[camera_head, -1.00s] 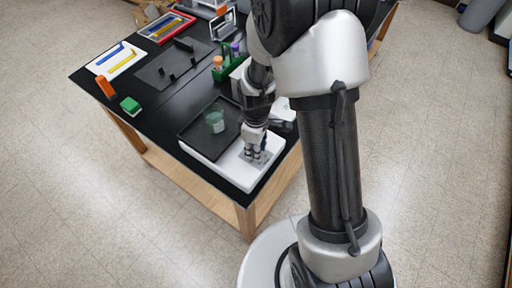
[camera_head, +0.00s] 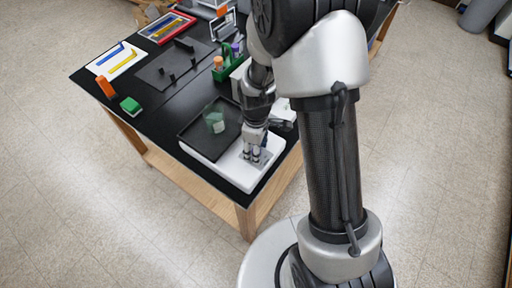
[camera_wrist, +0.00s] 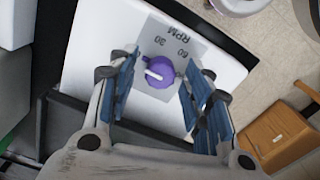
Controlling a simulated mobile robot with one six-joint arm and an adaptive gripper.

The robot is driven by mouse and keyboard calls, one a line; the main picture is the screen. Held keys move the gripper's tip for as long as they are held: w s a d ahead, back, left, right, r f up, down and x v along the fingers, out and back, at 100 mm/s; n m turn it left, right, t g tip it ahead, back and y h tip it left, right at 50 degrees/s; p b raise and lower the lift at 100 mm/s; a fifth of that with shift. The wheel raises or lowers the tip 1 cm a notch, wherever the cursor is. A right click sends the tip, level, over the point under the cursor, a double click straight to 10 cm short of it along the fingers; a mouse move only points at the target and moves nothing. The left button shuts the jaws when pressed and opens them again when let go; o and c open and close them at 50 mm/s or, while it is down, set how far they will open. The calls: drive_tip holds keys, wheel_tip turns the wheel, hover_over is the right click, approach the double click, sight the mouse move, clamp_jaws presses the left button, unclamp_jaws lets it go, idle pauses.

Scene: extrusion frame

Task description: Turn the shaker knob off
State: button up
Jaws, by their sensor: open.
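The shaker is a white box (camera_head: 222,168) with a dark top platform (camera_head: 197,137) near the table's front corner. The knob's white pointer line is visible, pointing left towards a side of the dial. My gripper (camera_wrist: 157,95) is open, with its blue-padded fingers on either side of the knob and a gap on both sides. In the head view my gripper (camera_head: 256,158) is over the shaker's front panel and hides the knob.
A clear beaker with pale green contents (camera_head: 216,122) stands on the platform. A green tube rack (camera_head: 230,66) is behind it. A green block (camera_head: 130,104) and an orange block (camera_head: 106,87) are at the table's left edge.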

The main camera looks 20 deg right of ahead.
drive_tip(key=shift+r, duration=0.1)
wheel_tip(320, 180, up, 12)
idle(0.5)
idle(0.5)
drive_tip(key=s+r+m+t+b, duration=0.2)
drive_tip(key=s+r+m, duration=0.3)
drive_tip(key=s, duration=0.4)
drive_tip(key=s+r+m+t+b, duration=0.2)
drive_tip(key=s+r+m, duration=0.3)
drive_tip(key=s, duration=0.4)
drive_tip(key=shift+r+m+t+b, duration=0.3)
drive_tip(key=shift+r+b, duration=0.05)
